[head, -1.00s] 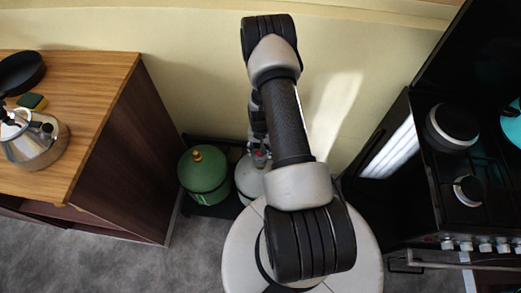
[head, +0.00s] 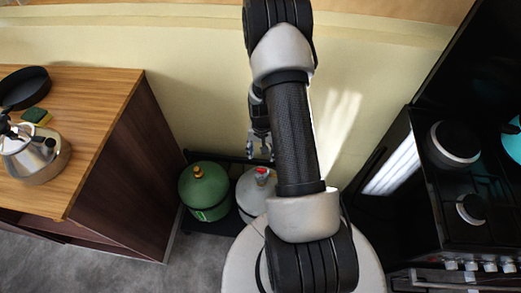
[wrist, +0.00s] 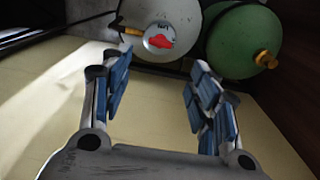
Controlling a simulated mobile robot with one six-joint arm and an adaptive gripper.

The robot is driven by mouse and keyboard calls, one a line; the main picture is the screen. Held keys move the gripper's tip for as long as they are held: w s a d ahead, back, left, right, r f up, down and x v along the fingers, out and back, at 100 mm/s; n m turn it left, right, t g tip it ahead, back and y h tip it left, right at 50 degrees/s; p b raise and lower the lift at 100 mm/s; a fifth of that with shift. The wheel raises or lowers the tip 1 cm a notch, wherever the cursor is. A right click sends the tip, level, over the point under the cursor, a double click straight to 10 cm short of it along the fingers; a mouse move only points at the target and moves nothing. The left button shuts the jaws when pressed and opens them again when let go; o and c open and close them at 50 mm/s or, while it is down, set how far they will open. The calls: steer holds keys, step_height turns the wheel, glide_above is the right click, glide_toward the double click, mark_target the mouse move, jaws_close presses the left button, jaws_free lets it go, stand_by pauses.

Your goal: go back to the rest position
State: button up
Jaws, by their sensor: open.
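My gripper (wrist: 160,95) is open and empty in the wrist view, its two blue-padded fingers spread apart. In the head view my gripper (head: 259,147) shows small beside my arm, partly hidden by it, above the gas cylinders. A white cylinder (head: 250,190) with a red valve cap stands below it, partly hidden by my arm. It also shows beyond the fingers in the wrist view (wrist: 180,15). A green cylinder (head: 204,192) with a brass top stands to its left, and also shows in the wrist view (wrist: 240,45). The fingers hold neither cylinder.
A wooden counter (head: 95,95) at left carries a kettle (head: 40,160), a sponge (head: 37,116) and a black pan (head: 25,88). A black stove (head: 430,215) with pots stands at right. The pale wall (head: 190,70) is close behind my arm.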

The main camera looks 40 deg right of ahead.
steer(key=w+a+r+n+t, duration=0.15)
steer(key=a+r, duration=0.25)
steer(key=r, duration=0.5)
steer(key=a+r+n, duration=0.2)
steer(key=a+r, duration=0.2)
steer(key=r, duration=0.4)
steer(key=a+r+n+t, duration=0.1)
steer(key=a+r, duration=0.3)
steer(key=r, duration=0.5)
steer(key=s+a+r+n+t, duration=0.1)
steer(key=s+a+r+n, duration=0.1)
steer(key=s+a+r, duration=0.4)
steer(key=s+a+r+n+t, duration=0.1)
steer(key=s+a+r+n, duration=0.2)
steer(key=s, duration=0.7)
step_height(320, 180, up, 4)
steer(key=a, duration=0.2)
steer(key=shift+s+a, duration=0.15)
steer(key=shift+a, duration=0.2)
steer(key=shift+n, duration=0.25)
